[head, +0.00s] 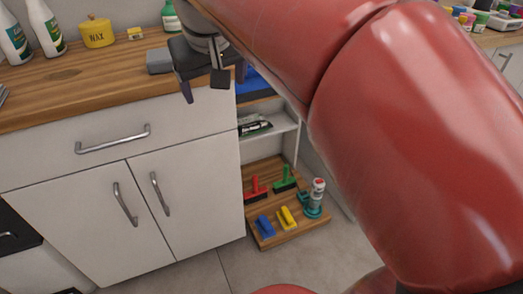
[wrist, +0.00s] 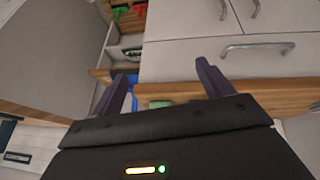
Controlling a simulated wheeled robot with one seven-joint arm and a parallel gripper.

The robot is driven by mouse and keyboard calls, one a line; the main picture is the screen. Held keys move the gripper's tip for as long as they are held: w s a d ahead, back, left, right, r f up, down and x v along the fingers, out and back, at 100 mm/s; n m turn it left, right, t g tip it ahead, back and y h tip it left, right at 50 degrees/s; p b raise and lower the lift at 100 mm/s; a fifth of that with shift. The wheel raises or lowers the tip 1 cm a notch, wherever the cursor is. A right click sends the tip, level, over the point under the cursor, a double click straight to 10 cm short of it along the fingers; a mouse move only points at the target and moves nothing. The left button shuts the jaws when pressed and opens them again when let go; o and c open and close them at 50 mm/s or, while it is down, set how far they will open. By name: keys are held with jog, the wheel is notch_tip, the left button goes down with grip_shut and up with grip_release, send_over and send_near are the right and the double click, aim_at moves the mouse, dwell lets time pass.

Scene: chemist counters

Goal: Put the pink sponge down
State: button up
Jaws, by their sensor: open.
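I see no pink sponge in either view. My gripper (head: 213,85) is over the wooden counter's front edge, at the counter's right end, with its fingers pointing down. In the wrist view my gripper (wrist: 160,85) has its two dark fingers spread wide, and no pink thing shows between them. A small green patch (wrist: 160,103) shows beyond the palm between the fingers; I cannot tell what it is. My red arm hides much of the right side of the head view.
Below right, a low wooden board (head: 282,236) holds several coloured brushes and a teal bottle (head: 315,200). Cabinet doors (head: 190,200) are shut.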

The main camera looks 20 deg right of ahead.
jog(key=s+d+f+m+y, duration=0.1)
jog(key=s+d+f, duration=0.1)
jog(key=s+f, duration=1.2)
notch_tip(320, 180, down, 4)
jog(key=shift+s+d+f, duration=0.1)
jog(key=shift+s+d, duration=0.1)
jog(key=shift+d, duration=0.2)
